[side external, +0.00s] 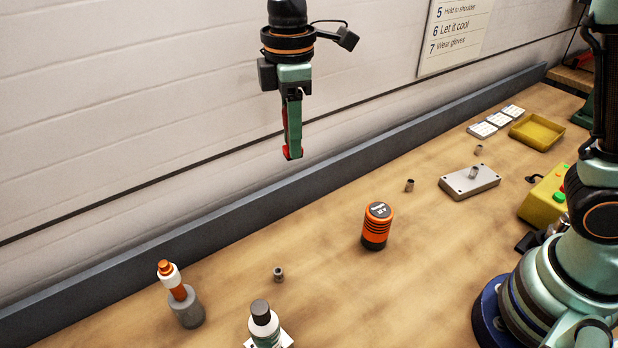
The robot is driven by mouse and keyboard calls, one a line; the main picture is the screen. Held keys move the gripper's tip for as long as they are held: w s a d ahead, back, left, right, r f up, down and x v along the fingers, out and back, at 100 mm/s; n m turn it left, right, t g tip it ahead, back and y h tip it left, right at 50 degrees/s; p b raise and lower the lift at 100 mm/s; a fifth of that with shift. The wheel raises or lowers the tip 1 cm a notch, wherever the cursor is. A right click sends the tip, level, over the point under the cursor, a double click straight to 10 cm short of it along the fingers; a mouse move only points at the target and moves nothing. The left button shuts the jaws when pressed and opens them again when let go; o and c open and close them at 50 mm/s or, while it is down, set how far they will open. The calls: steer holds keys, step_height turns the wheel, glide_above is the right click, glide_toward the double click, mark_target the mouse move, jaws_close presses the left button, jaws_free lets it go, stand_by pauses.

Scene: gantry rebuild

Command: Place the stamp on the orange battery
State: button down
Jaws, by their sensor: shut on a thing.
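My gripper (292,153) hangs high over the bench at upper middle, in front of the wall. It is shut on a small red piece that I take for the stamp (285,122); the green fingers hide most of it, so its shape is unclear. The orange battery (376,228) is a short upright cylinder, orange with black bands and a dark labelled top. It stands on the bench, below and to the right of my gripper and well apart from it. Nothing lies on its top.
An orange-and-white piece on a grey cylinder (187,309) stands at lower left, beside a dark-capped bottle (264,325). Small metal sleeves (278,274) are scattered. A grey plate (469,183), yellow tray (536,134) and yellow control box (546,195) lie right. Bench around the battery is clear.

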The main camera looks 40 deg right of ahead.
steer(key=s+d+r+n, duration=0.1)
steer(key=s+d+r, duration=0.3)
steer(key=d+r, duration=0.15)
step_height(320, 180, up, 2)
steer(key=n, duration=0.1)
glide_above(380, 209)
step_height(380, 209, down, 19)
steer(key=shift+f, duration=0.1)
steer(key=shift+f, duration=0.15)
steer(key=c, duration=0.6)
jaws_free()
